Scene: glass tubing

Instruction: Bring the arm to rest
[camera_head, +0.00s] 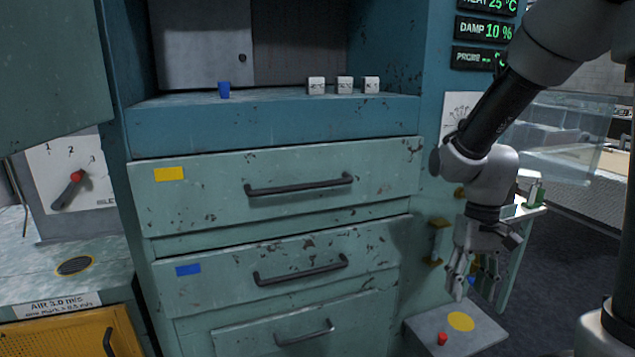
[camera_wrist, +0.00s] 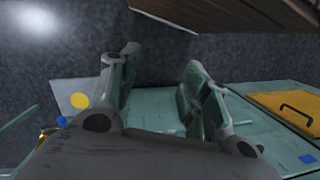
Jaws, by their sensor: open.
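My arm (camera_head: 487,118) reaches down from the upper right of the head view, bent at the elbow. My gripper (camera_head: 461,277) hangs at its end, right of the drawers, and points downward. It is above a grey stand (camera_head: 425,330) with a yellow disc on top. In the wrist view my gripper (camera_wrist: 160,75) has its two fingers spread apart, with nothing seen between them.
A teal cabinet with shut drawers (camera_head: 285,190) fills the middle. A red-knobbed lever (camera_head: 70,188) is at left. Dark floor lies open at right.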

